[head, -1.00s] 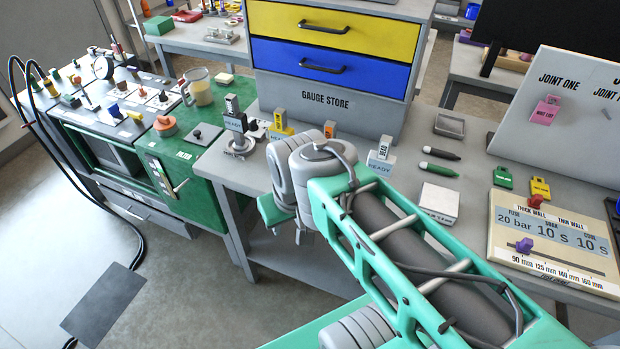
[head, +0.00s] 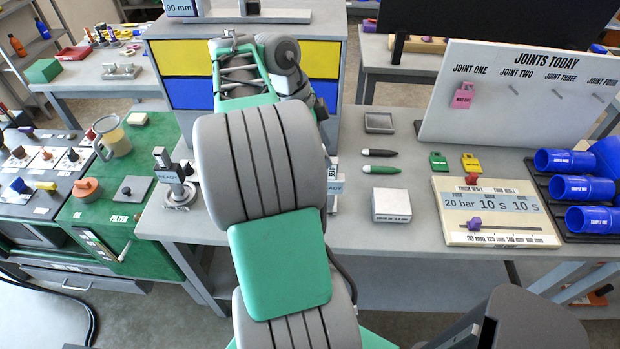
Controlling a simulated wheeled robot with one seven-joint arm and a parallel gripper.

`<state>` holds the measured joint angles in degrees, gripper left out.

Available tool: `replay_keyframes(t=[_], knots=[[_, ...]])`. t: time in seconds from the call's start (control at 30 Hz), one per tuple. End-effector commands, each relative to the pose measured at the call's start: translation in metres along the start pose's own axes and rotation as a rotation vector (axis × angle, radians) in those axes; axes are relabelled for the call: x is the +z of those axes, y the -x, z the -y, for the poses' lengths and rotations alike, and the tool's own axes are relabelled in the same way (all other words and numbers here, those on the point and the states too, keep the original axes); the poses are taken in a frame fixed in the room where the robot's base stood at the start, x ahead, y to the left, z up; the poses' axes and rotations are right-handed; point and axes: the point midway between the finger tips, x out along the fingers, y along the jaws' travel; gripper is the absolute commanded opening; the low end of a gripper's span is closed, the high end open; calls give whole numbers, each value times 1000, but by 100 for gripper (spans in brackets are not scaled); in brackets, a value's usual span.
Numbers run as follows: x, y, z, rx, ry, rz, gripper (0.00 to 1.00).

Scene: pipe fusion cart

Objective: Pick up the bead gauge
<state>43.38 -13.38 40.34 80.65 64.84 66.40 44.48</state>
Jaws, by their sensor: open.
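A small upright block on a pale READY stand (head: 335,188) shows at the right edge of my arm in the head view. I take this block for the bead gauge (head: 333,172), since its label read BEAD in the earlier frame. My arm covers most of its left side. My gripper cannot be seen; the big grey joint and green link of my arm hide the space in front of the drawer unit.
The drawer unit (head: 180,92) stands behind. Two markers (head: 380,168), a white box (head: 391,205) and a grey tray (head: 379,122) lie right of the stand. Further right are the setting board (head: 495,215), the joints board (head: 530,90) and blue pipe samples (head: 590,190). Bench between is clear.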

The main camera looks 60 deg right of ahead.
Motion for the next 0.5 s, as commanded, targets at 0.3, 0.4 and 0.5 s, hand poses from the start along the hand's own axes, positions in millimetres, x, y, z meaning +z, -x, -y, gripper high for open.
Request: replay_keyframes(t=[0.3,0.4,0.5], knots=[[-8,-43,-2,18,-67,-3,51],[-7,-61,-3,18,-64,-3,51],[-7,-76,-2,16,-64,-3,51]])
